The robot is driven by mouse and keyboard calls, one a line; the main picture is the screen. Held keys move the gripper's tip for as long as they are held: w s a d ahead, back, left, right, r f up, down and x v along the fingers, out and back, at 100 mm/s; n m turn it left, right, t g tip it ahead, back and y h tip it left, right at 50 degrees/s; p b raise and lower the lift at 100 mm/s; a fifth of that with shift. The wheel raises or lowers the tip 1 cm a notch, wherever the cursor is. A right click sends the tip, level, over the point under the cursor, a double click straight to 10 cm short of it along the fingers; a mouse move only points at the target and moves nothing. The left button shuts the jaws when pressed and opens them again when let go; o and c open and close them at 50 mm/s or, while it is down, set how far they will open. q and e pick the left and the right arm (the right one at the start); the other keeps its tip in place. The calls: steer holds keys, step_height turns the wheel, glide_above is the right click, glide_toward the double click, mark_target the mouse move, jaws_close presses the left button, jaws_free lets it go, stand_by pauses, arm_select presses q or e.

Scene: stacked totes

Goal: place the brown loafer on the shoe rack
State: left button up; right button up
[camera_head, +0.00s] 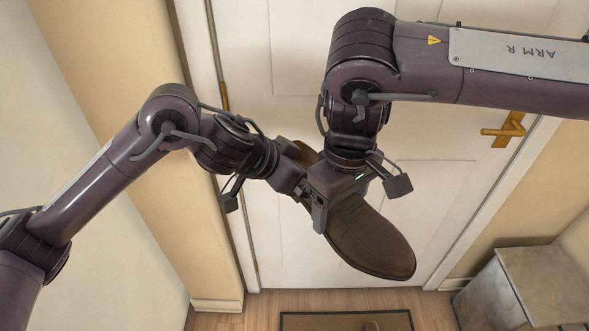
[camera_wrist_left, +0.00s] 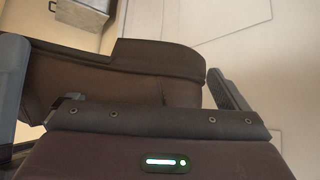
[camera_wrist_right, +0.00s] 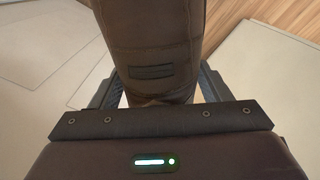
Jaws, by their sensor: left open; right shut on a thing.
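The brown loafer (camera_head: 372,238) is held up in the air in front of the door, its toe pointing down to the right. My right gripper (camera_head: 318,215) is shut on the middle of the loafer; the right wrist view shows the shoe (camera_wrist_right: 152,35) between its fingers (camera_wrist_right: 155,88). My left gripper (camera_head: 298,190) is at the heel end of the loafer. In the left wrist view its fingers (camera_wrist_left: 120,85) stand apart on either side of the shoe (camera_wrist_left: 125,75), open. The shoe rack cannot be made out in these views.
A white door (camera_head: 270,240) with a brass handle (camera_head: 503,130) stands behind. A grey cabinet (camera_head: 540,285) is at the lower right. A dark-edged mat (camera_head: 345,321) lies on the wooden floor.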

arm_select(q)
steer(key=c, duration=1.1)
steer(key=shift+r, duration=0.1)
steer(key=shift+c, duration=1)
arm_select(e)
steer(key=o, duration=1.3)
